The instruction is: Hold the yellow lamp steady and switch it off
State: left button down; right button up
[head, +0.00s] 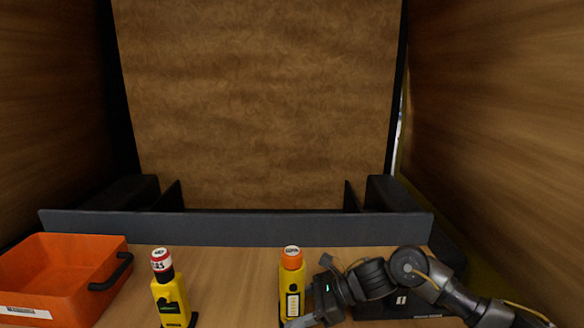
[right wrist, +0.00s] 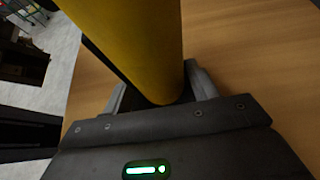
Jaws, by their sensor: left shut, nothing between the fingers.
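A yellow lamp (head: 283,276) with an orange cap stands upright on the wooden bench in the head view, a pale panel on its front. My right gripper (head: 298,321) reaches it low down from the right. In the right wrist view the yellow body (right wrist: 135,45) lies between the two fingers (right wrist: 160,95), which appear to press on both its sides. The lamp's lower end is hidden by the gripper in the head view. My left gripper is in neither view.
A second yellow device (head: 168,292) with a red and white top stands to the left on the bench (head: 225,285). An orange crate (head: 45,298) with a black handle is at far left. A dark rail (head: 235,228) runs along the back. Bench between the yellow items is clear.

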jog(key=shift+o, duration=1.3)
jog(key=shift+d+r, duration=0.1)
